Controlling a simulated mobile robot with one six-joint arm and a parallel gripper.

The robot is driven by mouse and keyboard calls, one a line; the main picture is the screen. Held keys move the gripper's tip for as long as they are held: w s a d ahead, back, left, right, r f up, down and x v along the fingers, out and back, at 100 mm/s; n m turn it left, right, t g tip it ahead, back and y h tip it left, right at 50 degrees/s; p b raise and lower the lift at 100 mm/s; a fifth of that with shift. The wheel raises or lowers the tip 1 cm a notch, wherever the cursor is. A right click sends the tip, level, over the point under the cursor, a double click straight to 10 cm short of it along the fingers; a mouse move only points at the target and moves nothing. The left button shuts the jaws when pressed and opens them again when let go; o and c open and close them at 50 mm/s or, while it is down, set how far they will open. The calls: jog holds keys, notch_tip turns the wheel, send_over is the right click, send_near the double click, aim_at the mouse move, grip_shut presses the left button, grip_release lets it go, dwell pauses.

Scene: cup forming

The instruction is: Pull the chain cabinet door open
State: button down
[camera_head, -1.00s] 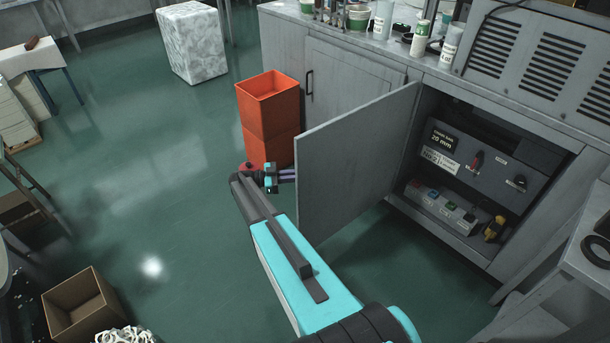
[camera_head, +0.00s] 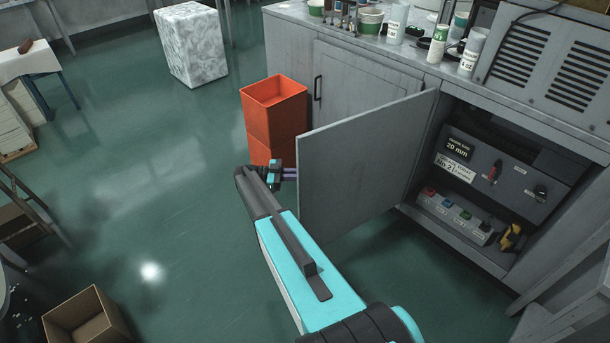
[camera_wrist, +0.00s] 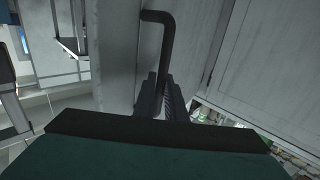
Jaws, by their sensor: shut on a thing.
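The grey chain cabinet door (camera_head: 355,165) stands wide open in the head view, swung out from the cabinet. Inside the open cabinet is a grey control panel (camera_head: 500,180) with a dark "20 mm" display and knobs. A box with several coloured buttons (camera_head: 455,215) sits on the cabinet floor. My gripper (camera_head: 289,174) is at the door's outer edge, on its far face. In the wrist view my gripper (camera_wrist: 165,100) is shut on the dark bar handle (camera_wrist: 167,45) of the door. The handle is hidden behind the door in the head view.
An orange bin stack (camera_head: 273,120) stands just behind my gripper and the door edge. A closed cabinet door (camera_head: 360,95) is beyond it. A cardboard box (camera_head: 88,318) lies at lower left. The green floor (camera_head: 150,190) to the left is largely clear.

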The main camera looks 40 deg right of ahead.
jog(key=c, duration=1.8)
grip_release()
jog(key=shift+w, duration=0.1)
